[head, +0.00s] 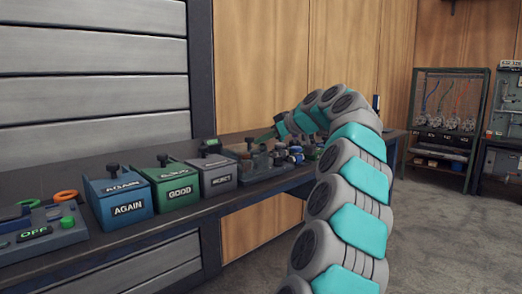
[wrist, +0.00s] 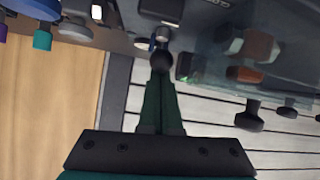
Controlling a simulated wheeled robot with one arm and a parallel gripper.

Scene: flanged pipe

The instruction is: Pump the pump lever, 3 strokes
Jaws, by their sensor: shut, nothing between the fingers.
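My gripper (head: 264,137) reaches over the bench from the right, its green fingers shut with nothing between them. In the wrist view the fingertips (wrist: 160,75) end at a dark round knob (wrist: 162,60), which looks like the end of the pump lever. The knob is at or just beyond the tips; I cannot tell whether they touch. The lever's shaft and pivot are not clear. In the head view a dark low fixture (head: 256,160) stands below the gripper, and the lever cannot be made out there.
A blue AGAIN box (head: 126,209), a green GOOD box (head: 179,191) and a grey box (head: 219,180) stand left on the bench. A panel marked OFF (head: 35,233) is farther left. Small fittings (head: 295,156) crowd the bench right of the fixture. A slatted wall (head: 90,90) rises behind.

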